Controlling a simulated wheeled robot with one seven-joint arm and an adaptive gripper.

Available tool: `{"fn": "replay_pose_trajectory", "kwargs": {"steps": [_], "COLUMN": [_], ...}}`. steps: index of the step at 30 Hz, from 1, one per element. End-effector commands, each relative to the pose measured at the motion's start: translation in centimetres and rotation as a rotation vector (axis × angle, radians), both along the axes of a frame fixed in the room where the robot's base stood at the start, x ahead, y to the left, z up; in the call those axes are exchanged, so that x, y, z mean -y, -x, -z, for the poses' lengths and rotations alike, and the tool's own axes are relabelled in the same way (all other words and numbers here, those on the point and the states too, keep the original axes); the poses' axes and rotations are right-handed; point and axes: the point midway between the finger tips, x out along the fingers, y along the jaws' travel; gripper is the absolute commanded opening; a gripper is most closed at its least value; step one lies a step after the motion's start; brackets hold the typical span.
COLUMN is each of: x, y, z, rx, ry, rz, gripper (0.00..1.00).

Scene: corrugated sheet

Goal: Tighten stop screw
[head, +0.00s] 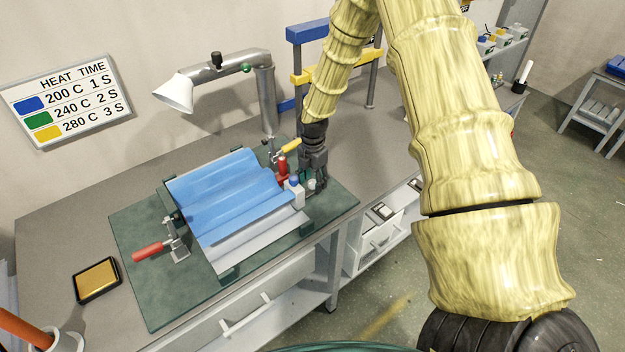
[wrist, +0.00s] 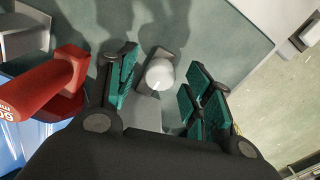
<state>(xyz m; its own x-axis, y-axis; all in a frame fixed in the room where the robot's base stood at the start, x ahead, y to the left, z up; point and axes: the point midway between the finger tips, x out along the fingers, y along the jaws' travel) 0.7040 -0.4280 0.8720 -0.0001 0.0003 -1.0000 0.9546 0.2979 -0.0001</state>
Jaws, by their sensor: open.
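The stop screw appears as a pale round knob (wrist: 160,74) on a grey block (wrist: 148,112) in the wrist view. My gripper (wrist: 160,88) is open, with green-padded fingers on either side of the knob and visible gaps to both. In the head view my gripper (head: 315,184) points down at the right end of the corrugated sheet. The blue corrugated sheet (head: 225,192) lies on a fixture on a dark green board (head: 150,297). The screw's lower part is hidden in the wrist view.
A white block with a blue top (head: 296,192) sits beside my gripper. A red-handled clamp (head: 150,250) is at the sheet's left. A lamp-like nozzle (head: 178,92) stands behind; a yellow pad (head: 97,280) lies front left.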

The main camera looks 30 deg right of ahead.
Motion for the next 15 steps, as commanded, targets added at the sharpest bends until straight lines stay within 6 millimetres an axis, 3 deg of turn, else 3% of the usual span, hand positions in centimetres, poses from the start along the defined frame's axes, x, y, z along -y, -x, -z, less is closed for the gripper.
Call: {"fn": "replay_pose_trajectory", "kwargs": {"steps": [1,8,15], "x": [0.00,0.00,0.00], "y": [0.01,0.01,0.01], "z": [-0.01,-0.02,-0.02], "rx": [0.000,0.000,0.000], "ry": [0.000,0.000,0.000], "rz": [0.000,0.000,0.012], "gripper": [0.46,0.05,0.04]}}
